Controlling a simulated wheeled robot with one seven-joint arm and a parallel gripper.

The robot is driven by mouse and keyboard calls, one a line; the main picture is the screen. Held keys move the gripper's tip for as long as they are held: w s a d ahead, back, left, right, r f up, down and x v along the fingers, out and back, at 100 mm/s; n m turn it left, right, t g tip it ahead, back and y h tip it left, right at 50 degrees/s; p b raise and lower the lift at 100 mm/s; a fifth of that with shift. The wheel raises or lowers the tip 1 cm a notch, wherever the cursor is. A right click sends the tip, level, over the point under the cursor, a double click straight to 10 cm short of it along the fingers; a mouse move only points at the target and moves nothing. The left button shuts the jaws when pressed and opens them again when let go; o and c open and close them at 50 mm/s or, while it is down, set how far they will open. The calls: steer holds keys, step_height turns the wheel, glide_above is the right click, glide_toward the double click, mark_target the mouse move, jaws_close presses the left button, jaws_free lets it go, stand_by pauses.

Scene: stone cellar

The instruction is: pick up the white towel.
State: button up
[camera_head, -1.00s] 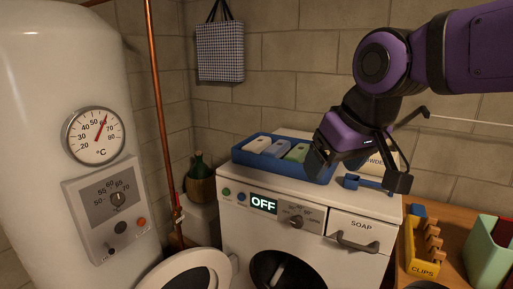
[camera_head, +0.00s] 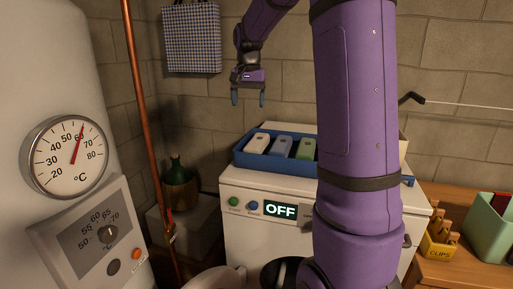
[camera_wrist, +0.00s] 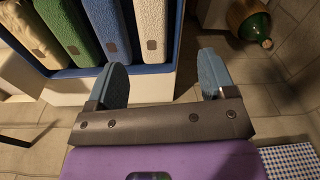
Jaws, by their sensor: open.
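The white towel (camera_head: 258,143) is a folded block at the left end of a blue tray (camera_head: 265,164) on the washing machine. In the wrist view the white towel (camera_wrist: 154,30) is the rightmost of the row. My gripper (camera_head: 248,98) is open and empty, pointing down above the tray's left end. In the wrist view the jaws (camera_wrist: 163,78) are apart and lie just outside the tray's edge, with the towels beyond. My arm covers the tray's right part in the head view.
A blue towel (camera_head: 281,146), a green towel (camera_head: 305,149) and a cream towel (camera_wrist: 32,38) share the tray. A copper pipe (camera_head: 147,120) and boiler (camera_head: 45,60) stand left. A checked bag (camera_head: 192,38) hangs on the wall. A green bottle (camera_head: 176,169) stands beside the machine.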

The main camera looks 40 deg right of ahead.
steer(key=m, duration=0.2)
glide_above(257, 140)
step_height(257, 140, down, 4)
steer(key=shift+g, duration=0.4)
steer(key=f, duration=0.3)
steer(key=d+f, duration=0.1)
steer(key=f, duration=0.1)
steer(key=shift+w, duration=0.2)
steer(key=shift+s+a+f, duration=0.1)
steer(key=shift+a+f, duration=0.1)
steer(key=shift+f, duration=1.2)
steer(key=shift+s+a+f, duration=0.1)
steer(key=shift+a+f, duration=0.1)
steer(key=shift+f, duration=1.2)
steer(key=shift+w, duration=0.1)
steer(key=c, duration=0.7)
